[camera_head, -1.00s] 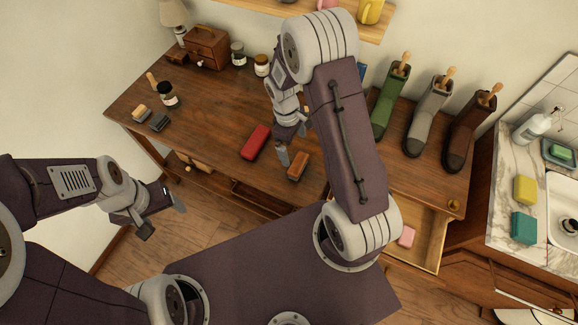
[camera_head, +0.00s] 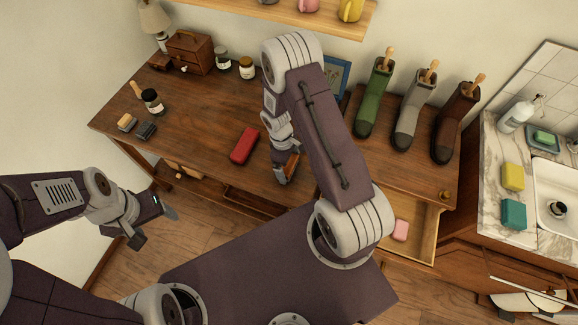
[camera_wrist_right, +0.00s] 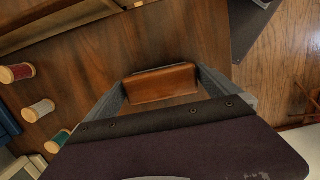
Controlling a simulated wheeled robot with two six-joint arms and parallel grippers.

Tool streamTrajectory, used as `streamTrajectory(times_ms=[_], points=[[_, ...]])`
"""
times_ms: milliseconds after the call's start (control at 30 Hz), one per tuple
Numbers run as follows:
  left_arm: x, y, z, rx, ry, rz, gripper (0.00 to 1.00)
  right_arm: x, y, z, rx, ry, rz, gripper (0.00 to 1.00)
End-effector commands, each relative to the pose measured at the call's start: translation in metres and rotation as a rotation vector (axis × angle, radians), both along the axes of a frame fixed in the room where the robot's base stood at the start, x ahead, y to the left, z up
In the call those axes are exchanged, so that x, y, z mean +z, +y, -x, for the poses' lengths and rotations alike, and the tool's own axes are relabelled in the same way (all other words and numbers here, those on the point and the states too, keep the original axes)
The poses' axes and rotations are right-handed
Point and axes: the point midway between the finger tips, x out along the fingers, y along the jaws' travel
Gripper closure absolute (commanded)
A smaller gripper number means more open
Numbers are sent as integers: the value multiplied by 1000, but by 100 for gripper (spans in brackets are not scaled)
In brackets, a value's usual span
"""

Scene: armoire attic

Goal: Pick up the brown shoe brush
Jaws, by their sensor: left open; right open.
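The brown shoe brush (camera_head: 294,163) lies on the wooden table, mostly hidden behind my right gripper in the head view. In the right wrist view the brush (camera_wrist_right: 161,84) shows as a reddish-brown wooden block between the two fingers. My right gripper (camera_head: 283,176) is open and low over the table at the brush. In the wrist view its fingers (camera_wrist_right: 163,86) stand on either side of the brush; I cannot tell whether they touch it. My left gripper (camera_head: 154,227) is open and empty, out in front of the table's left side.
A red case (camera_head: 244,146) lies just left of the brush. Small brushes (camera_head: 146,131) and a jar (camera_head: 153,102) stand further left. Three boots (camera_head: 410,110) stand at right above an open drawer (camera_head: 421,235).

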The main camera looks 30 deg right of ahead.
Motion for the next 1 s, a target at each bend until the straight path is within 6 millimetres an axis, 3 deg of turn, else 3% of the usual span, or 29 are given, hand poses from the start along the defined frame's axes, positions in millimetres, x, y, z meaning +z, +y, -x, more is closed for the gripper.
streamTrajectory(times_ms=[133, 300, 333, 633, 867, 1000], points=[[0, 0, 0, 0, 0, 0, 29, 0, 0, 0, 0, 0, 0, 3], [0, 0, 0, 0, 0, 0, 29, 1, 0, 0, -1, 0, 0, 50], [0, 0, 0, 0, 0, 0, 29, 1, 0, 0, -1, 0, 0, 53], [1, 0, 0, 0, 0, 0, 29, 6, 0, -1, -1, -1, 1, 53], [2, 0, 0, 0, 0, 0, 29, 42, 0, -2, -1, -5, 1, 53], [-1, 0, 0, 0, 0, 0, 29, 60, -6, 30, -3, 0, 0, 53]])
